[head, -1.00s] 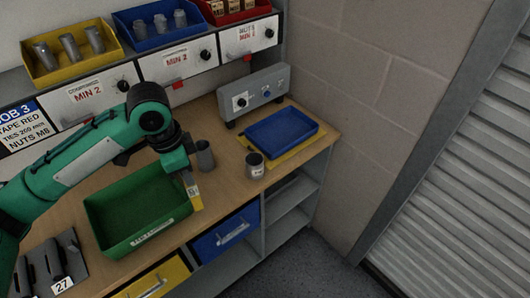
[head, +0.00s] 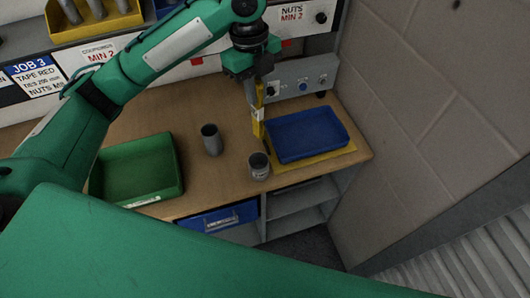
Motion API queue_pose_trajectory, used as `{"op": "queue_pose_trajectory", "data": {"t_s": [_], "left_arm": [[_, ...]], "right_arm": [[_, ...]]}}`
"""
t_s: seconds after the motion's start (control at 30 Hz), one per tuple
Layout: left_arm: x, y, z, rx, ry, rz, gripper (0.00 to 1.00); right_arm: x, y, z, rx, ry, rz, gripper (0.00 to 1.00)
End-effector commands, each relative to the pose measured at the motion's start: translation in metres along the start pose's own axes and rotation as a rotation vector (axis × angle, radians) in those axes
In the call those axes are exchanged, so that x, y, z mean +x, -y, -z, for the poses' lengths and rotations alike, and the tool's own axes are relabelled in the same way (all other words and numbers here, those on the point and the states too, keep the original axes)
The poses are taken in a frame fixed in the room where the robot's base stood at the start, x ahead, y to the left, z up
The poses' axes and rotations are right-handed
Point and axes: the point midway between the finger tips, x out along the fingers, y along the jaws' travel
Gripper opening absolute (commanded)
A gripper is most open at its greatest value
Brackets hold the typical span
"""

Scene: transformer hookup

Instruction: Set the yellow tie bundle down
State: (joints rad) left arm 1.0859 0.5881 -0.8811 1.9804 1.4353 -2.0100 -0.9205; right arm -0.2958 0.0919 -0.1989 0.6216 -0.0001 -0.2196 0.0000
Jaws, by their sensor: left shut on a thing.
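My left gripper (head: 256,90) is shut on the yellow tie bundle (head: 258,125) in the head view. The bundle hangs upright below the fingers, with a pale band around it. It is beside the left edge of the blue tray (head: 305,134). I cannot tell whether its lower end touches the bench. The blue tray looks empty and lies on a yellow mat (head: 318,158). My right gripper is not in view.
A grey cup (head: 211,140) and a labelled grey can (head: 259,167) stand on the wooden bench (head: 195,108), near the bundle. A green bin (head: 140,165) is at the left. A grey control box (head: 305,76) stands behind the tray.

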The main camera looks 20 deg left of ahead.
Motion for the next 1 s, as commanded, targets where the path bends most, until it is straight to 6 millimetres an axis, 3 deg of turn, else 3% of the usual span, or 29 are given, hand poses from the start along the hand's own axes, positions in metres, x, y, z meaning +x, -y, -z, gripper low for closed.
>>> {"op": "queue_pose_trajectory", "data": {"t_s": [0.23,0.5,0.83,1.0], "left_arm": [[0.058,-0.002,-0.007,-0.004,-0.003,-0.008,0.00],[0.123,-0.002,-0.014,-0.005,-0.002,-0.005,0.00],[0.154,-0.001,-0.018,-0.004,0.000,-0.002,0.00],[0.179,-0.001,-0.021,-0.006,-0.001,-0.003,0.00]], "right_arm": [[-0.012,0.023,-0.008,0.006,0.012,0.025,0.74],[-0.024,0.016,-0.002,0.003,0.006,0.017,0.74],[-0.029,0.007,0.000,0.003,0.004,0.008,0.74],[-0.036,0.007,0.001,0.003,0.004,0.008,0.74]]}}
